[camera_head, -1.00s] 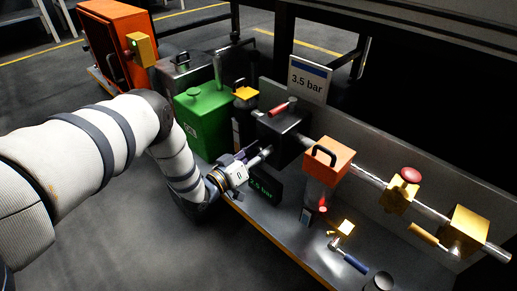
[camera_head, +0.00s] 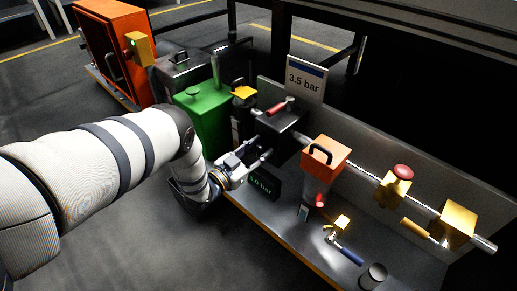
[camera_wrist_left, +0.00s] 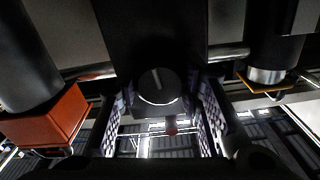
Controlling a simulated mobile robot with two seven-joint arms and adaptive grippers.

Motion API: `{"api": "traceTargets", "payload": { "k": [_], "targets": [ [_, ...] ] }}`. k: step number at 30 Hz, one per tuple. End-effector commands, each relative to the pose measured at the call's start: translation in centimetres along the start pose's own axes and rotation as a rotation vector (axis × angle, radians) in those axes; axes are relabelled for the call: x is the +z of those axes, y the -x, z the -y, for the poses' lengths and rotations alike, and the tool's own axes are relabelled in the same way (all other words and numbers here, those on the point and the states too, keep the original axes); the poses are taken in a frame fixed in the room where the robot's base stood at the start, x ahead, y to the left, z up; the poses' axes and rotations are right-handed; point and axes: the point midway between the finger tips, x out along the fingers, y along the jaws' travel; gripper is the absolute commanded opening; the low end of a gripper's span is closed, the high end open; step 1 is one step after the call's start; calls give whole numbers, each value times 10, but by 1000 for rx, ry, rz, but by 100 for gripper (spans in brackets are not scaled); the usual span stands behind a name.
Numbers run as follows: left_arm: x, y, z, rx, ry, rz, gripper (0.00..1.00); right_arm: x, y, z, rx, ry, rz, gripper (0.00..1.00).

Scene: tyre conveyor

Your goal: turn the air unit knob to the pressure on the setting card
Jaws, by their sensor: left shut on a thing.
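The black air unit (camera_head: 281,130) with a red handle stands on the bench. The setting card (camera_head: 305,78) behind it reads 3.5 bar. A small dark display (camera_head: 263,185) in front of the unit shows green text ending in bar; its digits are too small to read surely. My left gripper (camera_head: 256,154) reaches the unit's front from the left. The round dark knob (camera_wrist_left: 158,86) with a light pointer line lies between its two patterned fingers (camera_wrist_left: 165,105) in the left wrist view, and they are shut on it. My right gripper is not in view.
A green box (camera_head: 205,123) stands left of the unit. An orange block (camera_head: 325,157) and yellow valves (camera_head: 393,190) sit along the pipe to the right. A blue-handled tool (camera_head: 346,252) and a dark cylinder (camera_head: 374,276) are at the bench's front right.

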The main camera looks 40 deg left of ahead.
Motion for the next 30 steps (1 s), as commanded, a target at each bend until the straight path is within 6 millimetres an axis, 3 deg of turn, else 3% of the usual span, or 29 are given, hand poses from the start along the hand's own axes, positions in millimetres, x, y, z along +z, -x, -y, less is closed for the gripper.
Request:
{"api": "traceTargets", "payload": {
  "k": [16, 17, 19, 30],
  "targets": [
    [1, 1, 0, 1, -21, 3, 5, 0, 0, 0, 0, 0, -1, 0],
    [1, 1, 0, 1, -21, 3, 40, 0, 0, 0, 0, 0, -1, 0],
    [1, 1, 0, 1, -21, 3, 54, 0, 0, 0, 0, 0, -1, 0],
    [1, 8, 0, 0, -21, 2, 54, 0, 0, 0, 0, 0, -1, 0]
  ]
}}
